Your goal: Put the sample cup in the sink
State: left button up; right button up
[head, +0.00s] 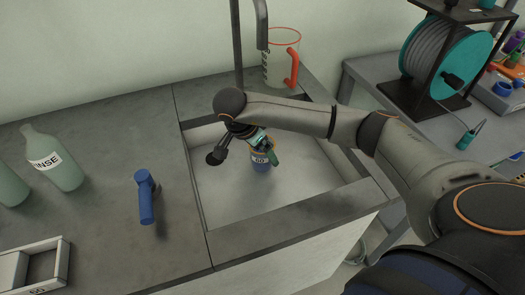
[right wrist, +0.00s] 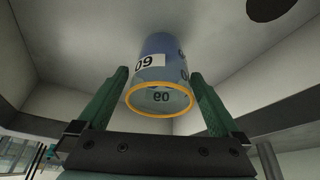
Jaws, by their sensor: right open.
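The sample cup (head: 261,161) is blue with a white "60" label and stands inside the sink (head: 303,176), on its pale floor. In the right wrist view the cup (right wrist: 158,75) shows its orange rim and sits between two green fingers. My right gripper (head: 265,146) reaches down into the sink at the cup. Its fingers (right wrist: 157,92) are open, with a gap visible on both sides of the cup. My left gripper is in neither view.
A green RINSE bottle (head: 53,158) and a grey tray (head: 62,262) are farther left. A clear jug with a red handle (head: 283,58) stands behind the sink. A cable reel (head: 447,68) is at right.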

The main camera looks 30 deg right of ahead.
pick_arm(q)
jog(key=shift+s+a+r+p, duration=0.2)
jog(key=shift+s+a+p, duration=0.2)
jog(key=shift+p, duration=0.3)
pick_arm(e)
jog(key=v, duration=1.1)
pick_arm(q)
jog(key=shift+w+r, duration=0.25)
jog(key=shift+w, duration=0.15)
pick_arm(e)
jog(key=shift+f, duration=0.1)
